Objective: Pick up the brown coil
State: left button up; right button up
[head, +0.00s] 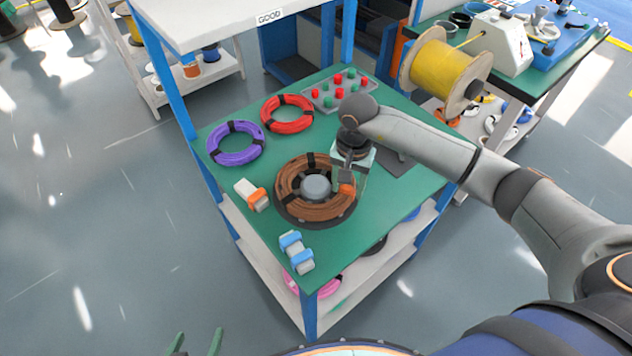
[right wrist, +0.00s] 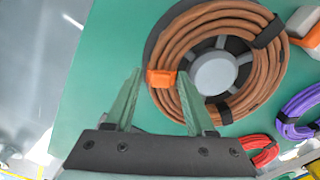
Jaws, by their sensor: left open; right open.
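The brown coil (head: 289,184) lies on the green tabletop, around a grey hub (head: 316,188) on a dark round base. Black ties and an orange clip (right wrist: 161,78) are on it. My right gripper (head: 352,182) is at the coil's right side, open and empty. In the right wrist view its two green fingers (right wrist: 160,74) reach to the near edge of the brown coil (right wrist: 264,75), with the orange clip between their tips. I cannot tell how far above the coil they are. My left gripper (head: 196,343) is open at the bottom edge, away from the table.
A purple coil (head: 235,146) and a red coil (head: 287,114) lie behind. An orange-and-white block (head: 252,195) and a blue-and-white block (head: 296,252) lie left and in front. A button panel (head: 340,91) stands at the back. A white shelf (head: 215,22) overhangs the table's rear.

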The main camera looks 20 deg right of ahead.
jog(key=shift+f, duration=0.45)
grip_shut()
jog(key=shift+r, duration=0.1)
